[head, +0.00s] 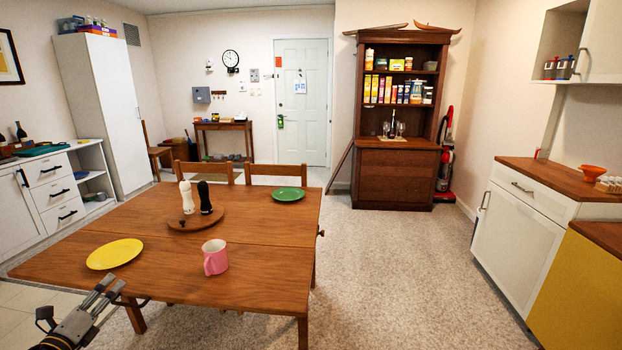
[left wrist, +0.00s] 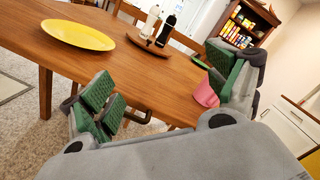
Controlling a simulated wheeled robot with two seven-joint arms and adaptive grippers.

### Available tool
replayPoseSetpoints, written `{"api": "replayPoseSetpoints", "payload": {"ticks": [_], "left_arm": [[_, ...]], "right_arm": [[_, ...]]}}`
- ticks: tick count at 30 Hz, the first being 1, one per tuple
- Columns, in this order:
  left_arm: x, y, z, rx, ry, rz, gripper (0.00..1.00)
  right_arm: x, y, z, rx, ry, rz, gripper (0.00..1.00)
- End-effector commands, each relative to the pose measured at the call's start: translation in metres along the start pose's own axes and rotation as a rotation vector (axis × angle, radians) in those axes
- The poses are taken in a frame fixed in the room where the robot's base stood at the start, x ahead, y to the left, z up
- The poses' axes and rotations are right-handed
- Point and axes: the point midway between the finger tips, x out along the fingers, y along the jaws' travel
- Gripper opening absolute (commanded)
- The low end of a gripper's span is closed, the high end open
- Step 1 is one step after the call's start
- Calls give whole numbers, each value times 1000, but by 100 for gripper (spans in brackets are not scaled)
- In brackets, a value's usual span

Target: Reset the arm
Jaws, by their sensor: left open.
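My left gripper (head: 112,292) is at the lower left of the head view, by the near left edge of the wooden table (head: 190,255). In the left wrist view its green-padded fingers (left wrist: 170,95) are spread wide apart with nothing between them. The table, with a yellow plate (left wrist: 78,34) and part of a pink mug (left wrist: 206,93), shows beyond the fingers. The yellow plate (head: 114,253) lies beyond the gripper in the head view, apart from it. My right gripper is in neither view.
The table also bears a pink mug (head: 215,258), a green plate (head: 288,194) and a round board (head: 184,221) with white and black mills. A hutch (head: 395,178) with cereal boxes stands at the back. Carpet (head: 400,260) between table and right counter (head: 555,188) is clear.

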Motion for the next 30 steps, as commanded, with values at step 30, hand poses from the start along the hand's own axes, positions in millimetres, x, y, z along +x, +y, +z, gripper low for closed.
{"api": "replayPoseSetpoints", "payload": {"ticks": [30], "left_arm": [[-120,201,-126,-1243,-629,848,89]], "right_arm": [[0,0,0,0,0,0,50]]}}
